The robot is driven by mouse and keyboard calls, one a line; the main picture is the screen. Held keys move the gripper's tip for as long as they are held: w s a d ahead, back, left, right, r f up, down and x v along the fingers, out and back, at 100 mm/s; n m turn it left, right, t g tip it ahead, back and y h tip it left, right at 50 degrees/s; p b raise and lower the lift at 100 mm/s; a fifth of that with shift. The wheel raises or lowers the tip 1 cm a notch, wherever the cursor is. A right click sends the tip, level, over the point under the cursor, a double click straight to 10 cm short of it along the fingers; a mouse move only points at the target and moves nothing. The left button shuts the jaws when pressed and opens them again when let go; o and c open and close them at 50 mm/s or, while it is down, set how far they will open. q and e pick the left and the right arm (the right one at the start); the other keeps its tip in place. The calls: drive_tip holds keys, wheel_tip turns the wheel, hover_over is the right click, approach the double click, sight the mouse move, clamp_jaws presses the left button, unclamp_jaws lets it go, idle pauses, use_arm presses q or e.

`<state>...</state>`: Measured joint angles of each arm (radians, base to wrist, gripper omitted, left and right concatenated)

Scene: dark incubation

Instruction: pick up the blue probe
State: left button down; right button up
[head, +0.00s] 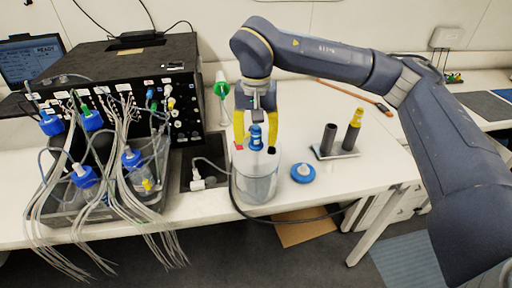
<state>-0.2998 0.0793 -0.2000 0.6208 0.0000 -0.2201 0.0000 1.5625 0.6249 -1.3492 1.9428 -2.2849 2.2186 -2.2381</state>
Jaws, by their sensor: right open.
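The blue probe (256,137) stands upright at the top of a clear, white-topped vessel (257,182); its lower part is hidden. My right gripper (255,147) points down from above, with its yellow fingers spread on either side of the probe. The fingers look apart from it, with gaps showing at both sides. My left gripper is not in view.
A blue cap-like disc (303,173) lies right of the vessel. A small rack (336,153) holds a dark tube and a yellow-topped one. At left, a tray (66,213) holds blue-capped bottles and many thin tubes before a black instrument (122,70). A dark cable loops around the vessel.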

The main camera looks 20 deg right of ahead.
clamp_jaws()
idle(0.4)
drive_tip(key=shift+r, duration=0.1)
